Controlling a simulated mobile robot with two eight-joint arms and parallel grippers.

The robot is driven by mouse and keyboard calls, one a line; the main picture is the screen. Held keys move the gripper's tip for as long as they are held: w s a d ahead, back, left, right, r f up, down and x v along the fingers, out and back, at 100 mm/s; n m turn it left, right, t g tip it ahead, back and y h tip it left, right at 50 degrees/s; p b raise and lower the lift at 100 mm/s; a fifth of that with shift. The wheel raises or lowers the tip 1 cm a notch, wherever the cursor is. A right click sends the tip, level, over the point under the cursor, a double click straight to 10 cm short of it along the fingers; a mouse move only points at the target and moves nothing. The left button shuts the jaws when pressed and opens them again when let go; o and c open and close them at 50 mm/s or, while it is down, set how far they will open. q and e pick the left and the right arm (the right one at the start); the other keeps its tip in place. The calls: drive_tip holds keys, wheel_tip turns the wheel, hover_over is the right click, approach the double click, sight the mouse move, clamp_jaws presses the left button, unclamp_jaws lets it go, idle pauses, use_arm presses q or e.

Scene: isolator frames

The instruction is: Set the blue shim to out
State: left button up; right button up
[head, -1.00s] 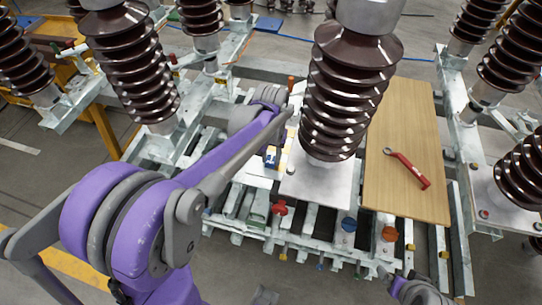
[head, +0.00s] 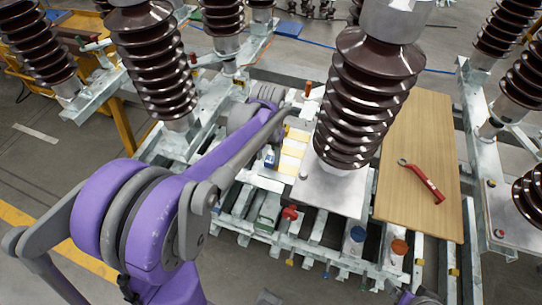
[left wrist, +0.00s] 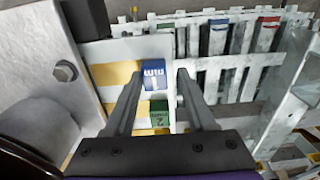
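The blue shim (left wrist: 152,77) shows in the left wrist view as a small blue block with white marking, next to a yellow strip. It also shows in the head view (head: 270,157) beside the base of the central insulator. My left gripper (left wrist: 157,78) is open, its two fingers apart on either side of the blue shim in the picture. I cannot tell how far above the shim the fingertips are. A green block (left wrist: 158,110) marked 2 lies nearer the gripper's palm. In the head view my left fingers are hidden or too small to make out.
A brown ribbed insulator (head: 364,105) stands on a pale plate (head: 330,192) close to the right of the shim. A wooden board (head: 425,130) bears a red-handled wrench (head: 427,183). Steel rails with coloured blocks lie in front. Part of my right arm shows at the bottom edge.

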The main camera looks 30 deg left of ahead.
use_arm(q)
drive_tip(key=shift+o, duration=0.5)
drive_tip(key=shift+d, duration=0.1)
wheel_tip(320, 180, up, 11)
drive_tip(key=shift+p, duration=0.45)
use_arm(e)
drive_tip(key=shift+w+r, duration=0.1)
drive_tip(key=shift+r, duration=0.45)
use_arm(q)
drive_tip(key=shift+f, duration=0.15)
drive_tip(key=s+d+f+m+t, duration=0.1)
drive_tip(key=s+d+f+t, duration=0.1)
drive_tip(key=s+d, duration=0.3)
drive_tip(key=s+d+f+m+t+p, duration=0.1)
drive_tip(key=s+d+f+t, duration=0.2)
drive_tip(key=s, duration=0.6)
drive_tip(key=d+f, duration=0.2)
drive_tip(key=d, duration=0.1)
drive_tip(key=shift+s+d+m, duration=0.15)
drive_tip(key=shift+s+m, duration=0.1)
drive_tip(key=shift+m, duration=0.15)
use_arm(e)
drive_tip(key=shift+w+r, duration=0.25)
drive_tip(key=shift+r, duration=0.65)
drive_tip(key=shift+a, duration=0.1)
idle(0.4)
